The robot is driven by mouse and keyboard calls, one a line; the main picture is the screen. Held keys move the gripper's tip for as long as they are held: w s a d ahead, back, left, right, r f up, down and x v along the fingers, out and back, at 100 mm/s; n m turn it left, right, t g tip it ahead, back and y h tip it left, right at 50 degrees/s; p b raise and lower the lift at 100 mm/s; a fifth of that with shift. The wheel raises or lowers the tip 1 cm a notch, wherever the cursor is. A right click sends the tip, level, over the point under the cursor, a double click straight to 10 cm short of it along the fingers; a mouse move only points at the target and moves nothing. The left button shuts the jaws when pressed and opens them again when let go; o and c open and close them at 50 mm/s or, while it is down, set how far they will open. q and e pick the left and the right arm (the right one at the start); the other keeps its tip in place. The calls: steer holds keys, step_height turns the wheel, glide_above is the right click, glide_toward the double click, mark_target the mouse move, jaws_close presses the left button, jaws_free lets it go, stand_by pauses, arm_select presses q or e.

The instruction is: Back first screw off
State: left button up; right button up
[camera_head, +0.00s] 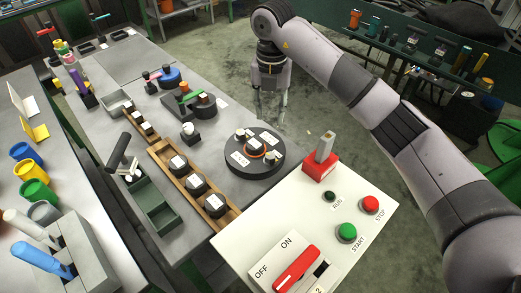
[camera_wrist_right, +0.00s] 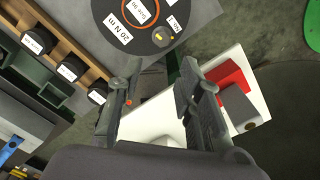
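My right gripper (camera_head: 270,94) hangs beyond the black round plate, at the end of the arm crossing the right of the head view. In the right wrist view its fingers (camera_wrist_right: 160,85) are apart with nothing held between them. The round plate (camera_head: 236,167) lies on the grey bench and carries labelled pieces and an orange ring (camera_head: 255,148). The plate also shows at the top of the wrist view (camera_wrist_right: 114,10), with a small yellow-topped knob (camera_wrist_right: 161,39) near its edge. I cannot single out the first screw. My left gripper is not in view.
A white control panel (camera_head: 262,228) with buttons and a red switch stands in front. A red holder (camera_head: 320,170) with an upright grey piece rises from its far edge. A wooden rack (camera_head: 163,151) and green trays (camera_head: 160,214) stand left of the plate.

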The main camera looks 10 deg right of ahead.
steer(key=p, duration=0.1)
glide_above(271, 154)
step_height(271, 154, down, 6)
steer(key=r, duration=0.1)
step_height(271, 154, down, 10)
steer(key=shift+r+p, duration=0.15)
steer(key=shift+p, duration=1)
steer(key=shift+a+f, duration=0.1)
steer(key=shift+f, duration=0.4)
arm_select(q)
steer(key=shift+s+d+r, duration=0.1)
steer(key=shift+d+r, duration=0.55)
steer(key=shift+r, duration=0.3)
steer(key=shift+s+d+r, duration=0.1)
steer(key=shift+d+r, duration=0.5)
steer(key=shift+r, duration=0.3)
arm_select(e)
steer(key=shift+f, duration=0.1)
steer(key=shift+c, duration=0.5)
jaws_close()
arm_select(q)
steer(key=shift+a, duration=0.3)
